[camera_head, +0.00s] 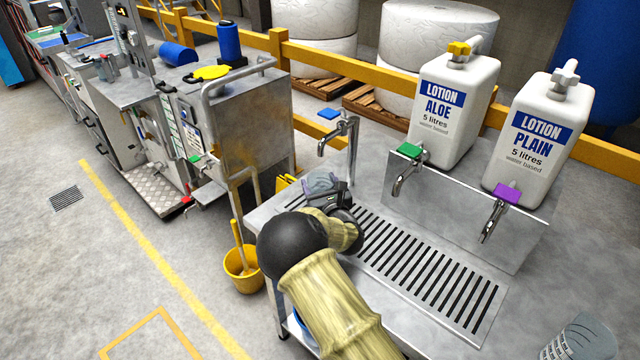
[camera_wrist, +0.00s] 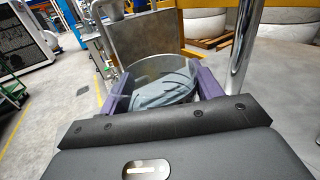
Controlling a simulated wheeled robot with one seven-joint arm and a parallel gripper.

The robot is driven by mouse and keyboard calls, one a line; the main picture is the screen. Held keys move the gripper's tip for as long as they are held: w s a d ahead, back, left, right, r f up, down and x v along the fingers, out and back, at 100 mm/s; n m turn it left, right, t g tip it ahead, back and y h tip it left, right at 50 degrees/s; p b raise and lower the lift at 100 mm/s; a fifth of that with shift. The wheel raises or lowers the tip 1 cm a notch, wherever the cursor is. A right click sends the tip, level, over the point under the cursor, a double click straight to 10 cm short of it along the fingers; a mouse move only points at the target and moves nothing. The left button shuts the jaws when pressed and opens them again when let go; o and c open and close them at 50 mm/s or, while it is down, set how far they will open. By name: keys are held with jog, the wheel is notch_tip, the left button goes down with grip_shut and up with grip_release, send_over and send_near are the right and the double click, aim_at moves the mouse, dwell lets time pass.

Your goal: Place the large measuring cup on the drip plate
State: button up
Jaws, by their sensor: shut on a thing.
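My gripper (camera_head: 338,207) is shut on a clear cup (camera_head: 321,183), at the left end of the steel counter near the tall tap. In the wrist view, the two purple fingers stand either side of the clear cup (camera_wrist: 150,72); my gripper (camera_wrist: 160,88) hides its lower part. I cannot tell whether the cup touches the counter. The drip plate (camera_head: 432,272), a slotted grate, lies in the counter to the right of my gripper. Another clear measuring cup (camera_head: 582,340) with dark markings stands at the bottom right, partly cut off. I cannot compare the cups' sizes surely.
The tall tap (camera_head: 350,150) rises just behind my gripper. Lotion containers (camera_head: 452,105) stand behind the grate, with a green-topped tap (camera_head: 406,165) and a purple-topped tap (camera_head: 500,205) overhanging it. The slots in view are clear. A yellow bucket (camera_head: 243,270) is on the floor.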

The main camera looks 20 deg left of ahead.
jog(key=o, duration=1)
jog(key=shift+f, duration=0.1)
jog(key=shift+r, duration=0.25)
jog(key=shift+s+d+f, duration=0.15)
jog(key=shift+s+d, duration=0.05)
jog(key=shift+d, duration=0.05)
jog(key=v, duration=1.1)
jog(key=shift+s+d+b, duration=0.15)
jog(key=shift+b, duration=0.15)
